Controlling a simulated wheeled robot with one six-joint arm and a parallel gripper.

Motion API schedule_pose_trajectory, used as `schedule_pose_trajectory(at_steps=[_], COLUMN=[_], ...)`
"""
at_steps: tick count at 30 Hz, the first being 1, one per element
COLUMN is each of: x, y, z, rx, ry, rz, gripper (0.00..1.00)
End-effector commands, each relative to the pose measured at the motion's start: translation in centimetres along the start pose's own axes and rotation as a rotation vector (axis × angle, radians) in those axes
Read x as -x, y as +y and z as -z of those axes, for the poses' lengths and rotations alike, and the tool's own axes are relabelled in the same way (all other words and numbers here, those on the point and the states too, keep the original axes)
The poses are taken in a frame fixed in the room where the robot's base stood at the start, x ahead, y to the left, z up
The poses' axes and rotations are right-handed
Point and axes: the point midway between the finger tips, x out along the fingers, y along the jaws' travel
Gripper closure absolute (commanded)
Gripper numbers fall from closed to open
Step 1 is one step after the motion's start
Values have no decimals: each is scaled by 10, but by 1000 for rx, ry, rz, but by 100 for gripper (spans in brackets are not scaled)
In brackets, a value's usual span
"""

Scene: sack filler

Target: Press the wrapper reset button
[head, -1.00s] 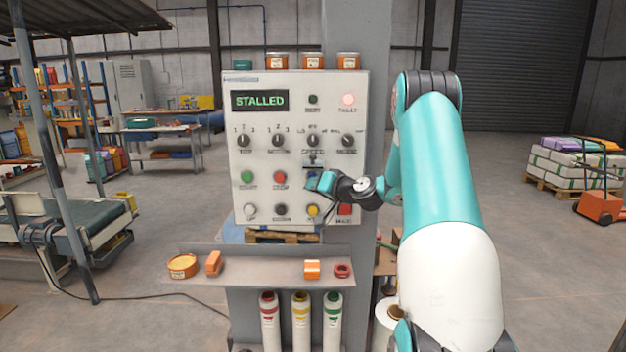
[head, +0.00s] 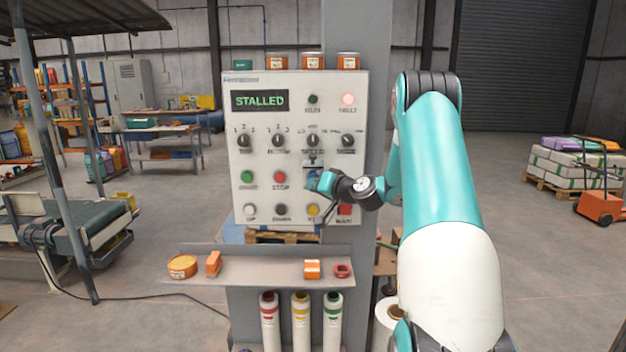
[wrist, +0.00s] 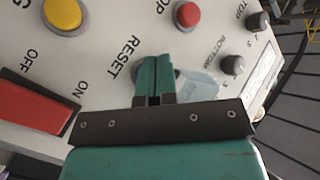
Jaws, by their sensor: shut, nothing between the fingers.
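A pale control panel (head: 262,120) on a grey column carries the buttons. The reset button sits right of the red stop button (head: 280,177). It is mostly hidden by my gripper (head: 322,183); a bit of blue (head: 311,178) shows there in the head view. In the wrist view, the shut fingers (wrist: 155,70) are over the button's place, beside the RESET lettering (wrist: 122,57). A bluish see-through flap (wrist: 200,86) stands beside the fingers. I cannot tell whether the fingertips touch the button.
The display (head: 260,100) reads STALLED and the fault lamp (head: 348,100) glows pink. A yellow button (wrist: 62,13) and a red on/off switch (wrist: 38,112) are near my fingers. A shelf (head: 240,270) with small objects juts out below the panel.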

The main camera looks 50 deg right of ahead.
Motion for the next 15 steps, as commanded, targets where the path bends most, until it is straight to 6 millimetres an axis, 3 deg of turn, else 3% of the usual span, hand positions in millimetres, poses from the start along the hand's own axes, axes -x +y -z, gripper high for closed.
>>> schedule_pose_trajectory(at_steps=[15], x=[-6], y=[4], z=[4], rx=[0], ry=[0], rz=[0], gripper=[100])
